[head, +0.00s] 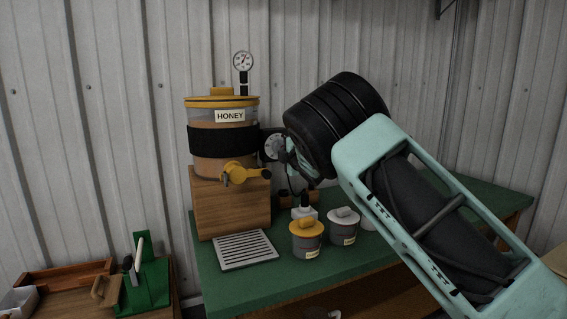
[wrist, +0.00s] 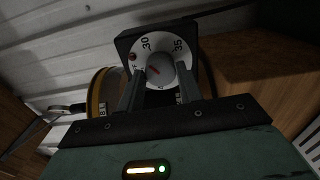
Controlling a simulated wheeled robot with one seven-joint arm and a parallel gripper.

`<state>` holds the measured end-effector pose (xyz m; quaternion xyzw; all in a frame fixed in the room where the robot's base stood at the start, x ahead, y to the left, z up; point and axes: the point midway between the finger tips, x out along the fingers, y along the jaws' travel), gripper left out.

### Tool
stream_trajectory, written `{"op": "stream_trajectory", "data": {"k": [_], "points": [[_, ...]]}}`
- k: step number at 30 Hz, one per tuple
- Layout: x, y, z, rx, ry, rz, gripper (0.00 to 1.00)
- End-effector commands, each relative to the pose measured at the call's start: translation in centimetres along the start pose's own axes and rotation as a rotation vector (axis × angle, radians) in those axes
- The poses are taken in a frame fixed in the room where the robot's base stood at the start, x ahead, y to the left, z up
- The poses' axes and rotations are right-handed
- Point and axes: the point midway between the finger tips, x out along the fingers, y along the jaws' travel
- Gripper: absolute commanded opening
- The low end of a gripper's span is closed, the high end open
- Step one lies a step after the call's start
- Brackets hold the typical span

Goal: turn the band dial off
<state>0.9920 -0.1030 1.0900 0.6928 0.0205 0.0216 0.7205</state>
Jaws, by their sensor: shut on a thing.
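The band dial is a round white dial (wrist: 158,66) with a grey knob on a black box, marked 30 and 35 in the wrist view. A small red light (wrist: 132,56) sits at its left. My gripper (wrist: 159,78) has its two fingers on either side of the knob, shut on it. In the head view the dial (head: 274,147) shows beside the black band on the honey tank (head: 225,115), and my arm partly hides it. The knob's red mark points to the upper left in the wrist view.
The tank stands on a wooden block (head: 232,205) on a green table (head: 260,285). A slatted grate (head: 244,249) and small lidded jars (head: 306,238) stand in front. A yellow tap (head: 240,173) sticks out of the tank. The corrugated wall is close behind.

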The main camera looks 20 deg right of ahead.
Motion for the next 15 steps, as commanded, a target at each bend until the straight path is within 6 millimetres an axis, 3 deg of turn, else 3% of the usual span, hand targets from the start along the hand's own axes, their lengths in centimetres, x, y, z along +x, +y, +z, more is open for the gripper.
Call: {"op": "stream_trajectory", "data": {"k": [1,15], "points": [[-0.01,-0.72,-0.17,-0.046,0.001,0.000,0.13],[0.02,-0.66,-0.25,-0.492,0.003,0.000,0.13]]}}
